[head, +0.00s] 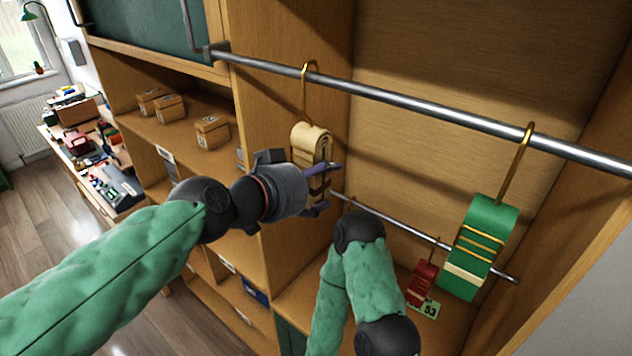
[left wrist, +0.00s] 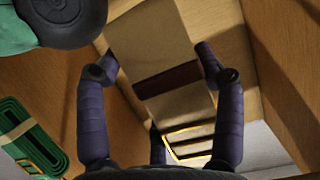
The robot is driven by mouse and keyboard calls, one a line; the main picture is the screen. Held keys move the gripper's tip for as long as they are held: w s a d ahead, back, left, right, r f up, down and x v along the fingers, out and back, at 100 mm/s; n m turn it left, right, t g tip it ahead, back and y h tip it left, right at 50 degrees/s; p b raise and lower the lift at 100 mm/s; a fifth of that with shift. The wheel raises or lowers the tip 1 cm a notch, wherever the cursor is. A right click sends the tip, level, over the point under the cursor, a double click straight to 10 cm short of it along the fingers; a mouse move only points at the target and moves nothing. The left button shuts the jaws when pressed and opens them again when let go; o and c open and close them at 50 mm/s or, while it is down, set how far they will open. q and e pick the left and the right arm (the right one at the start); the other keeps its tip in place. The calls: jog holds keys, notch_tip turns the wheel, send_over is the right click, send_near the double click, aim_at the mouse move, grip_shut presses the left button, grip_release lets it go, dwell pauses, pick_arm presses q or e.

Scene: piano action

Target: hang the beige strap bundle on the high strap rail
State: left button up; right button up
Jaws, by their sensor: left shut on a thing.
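The beige strap bundle (head: 311,143) hangs from a brass hook whose top curves over the high strap rail (head: 400,99), near its left end. Whether the hook bears on the rail is hard to tell. My left gripper (head: 326,188) is shut on the bundle's lower part. In the left wrist view the beige bundle (left wrist: 168,48), with a dark brown band, sits between the purple fingers of my left gripper (left wrist: 160,72). My right arm shows below the rail, but its gripper is not visible.
A green strap bundle (head: 481,243) hangs farther right on the high rail. A red bundle (head: 423,283) hangs from the lower rail (head: 400,225), beside a tag marked 53 (head: 430,309). A wooden cabinet side (head: 285,30) stands close behind the beige bundle. The high rail between the two hooks is free.

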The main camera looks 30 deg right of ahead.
dwell(0.3)
pick_arm(q)
jog(key=o, duration=1.4)
jog(key=shift+f, duration=0.15)
jog(key=shift+a, duration=0.1)
